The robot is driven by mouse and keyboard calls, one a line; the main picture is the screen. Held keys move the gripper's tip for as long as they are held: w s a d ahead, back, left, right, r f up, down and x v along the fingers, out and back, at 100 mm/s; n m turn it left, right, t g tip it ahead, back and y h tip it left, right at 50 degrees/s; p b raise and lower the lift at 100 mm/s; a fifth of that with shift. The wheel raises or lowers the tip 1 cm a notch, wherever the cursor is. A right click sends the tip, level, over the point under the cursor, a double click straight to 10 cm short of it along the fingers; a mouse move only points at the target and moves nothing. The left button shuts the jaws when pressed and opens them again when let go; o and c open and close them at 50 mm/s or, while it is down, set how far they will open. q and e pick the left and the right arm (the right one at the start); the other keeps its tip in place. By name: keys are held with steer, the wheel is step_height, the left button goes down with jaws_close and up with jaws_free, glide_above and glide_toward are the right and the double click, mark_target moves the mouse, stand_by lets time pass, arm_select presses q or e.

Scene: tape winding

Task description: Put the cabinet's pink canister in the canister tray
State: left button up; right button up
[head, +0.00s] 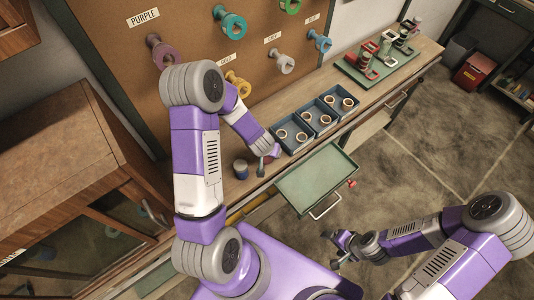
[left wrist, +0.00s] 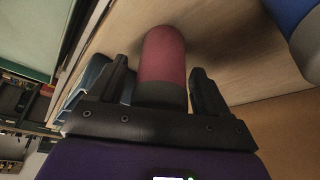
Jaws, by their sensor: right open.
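In the left wrist view the pink canister (left wrist: 163,58), with a dark grey end, is between the two fingers of my left gripper (left wrist: 160,85). A gap shows on each side, so the gripper looks open around it. In the head view my left gripper (head: 264,163) is low over the wooden bench; I cannot make out the pink canister clearly there. My right gripper (head: 333,245) is open and empty over the floor.
A blue canister (head: 240,169) stands near my left gripper and shows in the left wrist view (left wrist: 303,35). Blue bins (head: 303,144) with rolls line the bench. A green drawer (head: 315,180) juts out. A wooden cabinet (head: 70,150) is at left. Pegboard spools hang above.

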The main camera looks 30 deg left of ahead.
arm_select(q)
steer(key=c, duration=1)
steer(key=shift+r, duration=0.1)
